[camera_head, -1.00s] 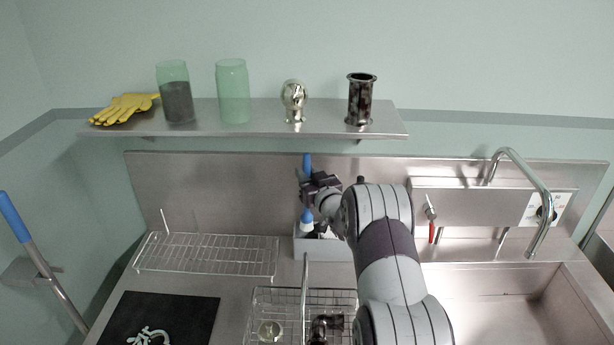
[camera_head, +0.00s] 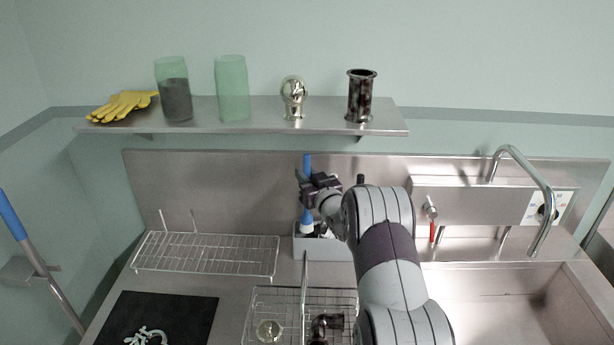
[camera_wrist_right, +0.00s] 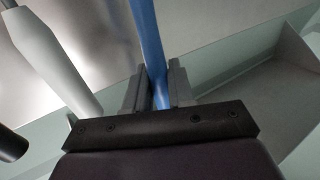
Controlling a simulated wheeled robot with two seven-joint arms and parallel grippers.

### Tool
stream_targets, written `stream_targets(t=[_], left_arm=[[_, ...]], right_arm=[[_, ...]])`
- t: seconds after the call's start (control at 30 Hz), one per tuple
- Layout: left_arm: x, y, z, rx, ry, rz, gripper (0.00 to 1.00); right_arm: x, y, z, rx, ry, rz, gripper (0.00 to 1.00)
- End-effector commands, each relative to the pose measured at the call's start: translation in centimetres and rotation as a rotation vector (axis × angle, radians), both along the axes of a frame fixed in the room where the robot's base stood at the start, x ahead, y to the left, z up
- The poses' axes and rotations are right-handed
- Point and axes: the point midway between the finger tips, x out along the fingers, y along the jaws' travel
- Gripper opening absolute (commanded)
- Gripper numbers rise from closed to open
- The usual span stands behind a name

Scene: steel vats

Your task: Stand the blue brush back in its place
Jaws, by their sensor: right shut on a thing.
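The blue brush (camera_head: 307,163) is upright, with its blue handle showing above and below my right gripper (camera_head: 306,186). A white band shows at its lower end, just over the grey holder box (camera_head: 320,246) at the back of the counter. My right gripper is shut on the handle; in the right wrist view the jaws (camera_wrist_right: 158,88) close around the blue handle (camera_wrist_right: 147,35). Whether the brush's lower end is inside the box or only above it I cannot tell. My left gripper is not in view.
A white handle (camera_wrist_right: 50,55) stands beside the brush in the wrist view. A wire rack (camera_head: 207,254) lies left of the box and a wire basket (camera_head: 270,305) in front. The shelf (camera_head: 270,126) with jars runs above. The tap (camera_head: 545,195) is right.

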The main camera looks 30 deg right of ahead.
Motion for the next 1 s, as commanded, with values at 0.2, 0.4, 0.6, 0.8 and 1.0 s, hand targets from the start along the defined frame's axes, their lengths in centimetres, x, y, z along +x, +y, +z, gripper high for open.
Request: stream_targets(t=[0.2, 0.4, 0.6, 0.8, 1.0], left_arm=[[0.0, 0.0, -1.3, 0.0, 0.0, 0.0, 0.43], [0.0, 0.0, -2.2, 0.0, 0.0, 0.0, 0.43], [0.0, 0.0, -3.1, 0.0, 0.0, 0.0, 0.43], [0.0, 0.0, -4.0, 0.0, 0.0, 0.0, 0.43], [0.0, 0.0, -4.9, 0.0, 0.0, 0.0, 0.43]], right_arm=[[0.0, 0.0, -1.4, 0.0, 0.0, 0.0, 0.0], [0.0, 0.0, -2.4, 0.0, -0.001, 0.0, 0.0], [0.0, 0.0, -3.4, 0.0, -0.001, 0.0, 0.0], [0.0, 0.0, -4.4, 0.0, -0.001, 0.0, 0.0], [0.0, 0.0, -5.4, 0.0, -0.001, 0.0, 0.0]])
